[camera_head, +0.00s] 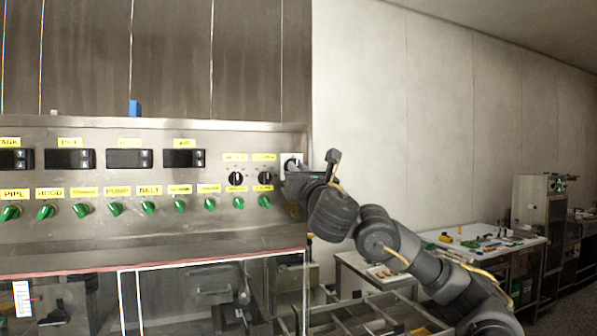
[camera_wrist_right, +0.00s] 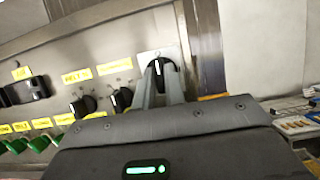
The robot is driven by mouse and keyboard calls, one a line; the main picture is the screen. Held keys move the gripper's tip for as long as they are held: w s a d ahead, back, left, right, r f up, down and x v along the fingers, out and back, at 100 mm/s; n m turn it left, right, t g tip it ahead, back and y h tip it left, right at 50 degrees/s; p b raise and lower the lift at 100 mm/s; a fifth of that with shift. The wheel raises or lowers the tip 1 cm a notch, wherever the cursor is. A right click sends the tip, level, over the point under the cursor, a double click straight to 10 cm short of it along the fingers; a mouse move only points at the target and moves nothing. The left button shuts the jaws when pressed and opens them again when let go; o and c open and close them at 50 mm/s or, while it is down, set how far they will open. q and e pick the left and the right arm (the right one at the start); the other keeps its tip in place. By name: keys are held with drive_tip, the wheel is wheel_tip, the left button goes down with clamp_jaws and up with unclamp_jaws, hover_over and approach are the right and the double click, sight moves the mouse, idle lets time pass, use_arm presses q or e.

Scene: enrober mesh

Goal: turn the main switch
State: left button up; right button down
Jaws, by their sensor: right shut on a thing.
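The main switch is a black rotary knob on a pale plate (camera_head: 291,161) at the right end of the metal control panel (camera_head: 150,235). In the right wrist view the black knob (camera_wrist_right: 158,72) sits between the fingers of my right gripper (camera_wrist_right: 165,85), which is shut on it. In the head view my right gripper (camera_head: 290,178) reaches the panel from the right and its wrist hides most of the knob. My left gripper is not in view.
Two smaller black knobs (camera_head: 235,178) sit just left of the switch, above a row of green knobs (camera_head: 148,208). A blue block (camera_head: 135,108) stands on the panel's top edge. A cluttered table (camera_head: 535,238) stands at the right.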

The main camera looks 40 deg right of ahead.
drive_tip(key=m+g+h+b, duration=0.1)
drive_tip(key=m+g+b, duration=0.1)
drive_tip(key=m, duration=0.5)
drive_tip(key=m+g+h+b, duration=0.2)
drive_tip(key=m+g+b, duration=0.1)
drive_tip(key=m+b, duration=0.2)
drive_tip(key=m+g+h+b, duration=0.1)
drive_tip(key=m+g+b, duration=0.1)
drive_tip(key=m, duration=0.8)
drive_tip(key=shift+w+a+r+g+b, duration=0.15)
drive_tip(key=shift+a+g+b, duration=0.15)
drive_tip(key=shift+b, duration=0.5)
drive_tip(key=shift+m, duration=0.3)
drive_tip(key=c, duration=1.5)
unclamp_jaws()
drive_tip(key=shift+o, duration=0.2)
drive_tip(key=shift+r, duration=0.1)
